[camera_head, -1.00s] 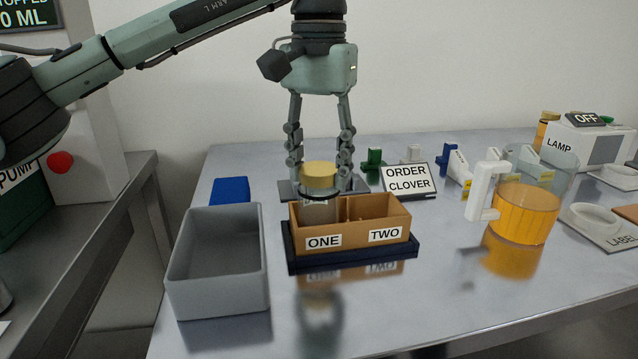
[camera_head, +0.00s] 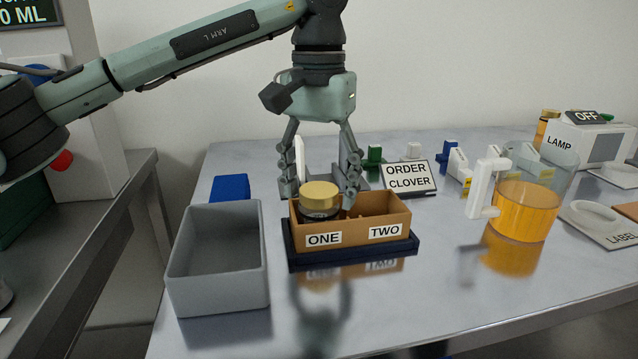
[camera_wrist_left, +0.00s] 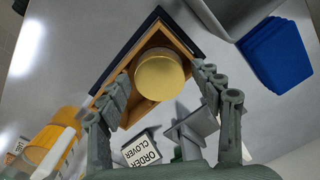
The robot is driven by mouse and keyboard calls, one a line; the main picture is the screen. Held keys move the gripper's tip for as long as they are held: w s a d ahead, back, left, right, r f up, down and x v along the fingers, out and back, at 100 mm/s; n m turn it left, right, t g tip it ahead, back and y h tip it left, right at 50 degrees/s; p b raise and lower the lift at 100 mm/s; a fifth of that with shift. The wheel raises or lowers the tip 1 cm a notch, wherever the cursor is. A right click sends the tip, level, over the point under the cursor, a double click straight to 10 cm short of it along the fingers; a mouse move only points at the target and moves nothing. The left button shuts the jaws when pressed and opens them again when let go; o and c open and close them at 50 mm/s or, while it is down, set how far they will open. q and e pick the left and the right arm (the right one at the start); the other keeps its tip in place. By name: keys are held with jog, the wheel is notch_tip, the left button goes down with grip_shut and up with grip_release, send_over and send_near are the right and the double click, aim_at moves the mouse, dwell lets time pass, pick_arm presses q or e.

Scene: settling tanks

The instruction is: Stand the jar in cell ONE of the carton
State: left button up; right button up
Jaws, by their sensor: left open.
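The jar (camera_head: 319,194) has a gold lid and stands upright in cell ONE of the brown carton (camera_head: 346,243), its lid above the rim. Its lower part is hidden by the front wall, labelled ONE and TWO. Cell TWO, at the right, looks empty. My left gripper (camera_head: 319,198) is open, with one finger on either side of the jar, pointing down. In the left wrist view the round lid (camera_wrist_left: 159,75) lies between the spread fingers (camera_wrist_left: 160,80), with gaps beside it. My right gripper is not in view.
The carton sits on a dark tray (camera_head: 300,262). A grey bin (camera_head: 217,285) stands at its left, a blue block (camera_head: 231,187) behind that. An ORDER CLOVER sign (camera_head: 408,178) stands behind right. A jug of orange liquid (camera_head: 525,210) stands further right. The front table is clear.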

pick_arm(q)
jog(key=shift+r, duration=0.4)
notch_tip(320, 180, up, 8)
jog(key=shift+r+p, duration=0.2)
jog(key=shift+p, duration=0.15)
notch_tip(320, 180, up, 3)
jog(key=shift+r+p, duration=0.1)
jog(key=shift+p, duration=0.25)
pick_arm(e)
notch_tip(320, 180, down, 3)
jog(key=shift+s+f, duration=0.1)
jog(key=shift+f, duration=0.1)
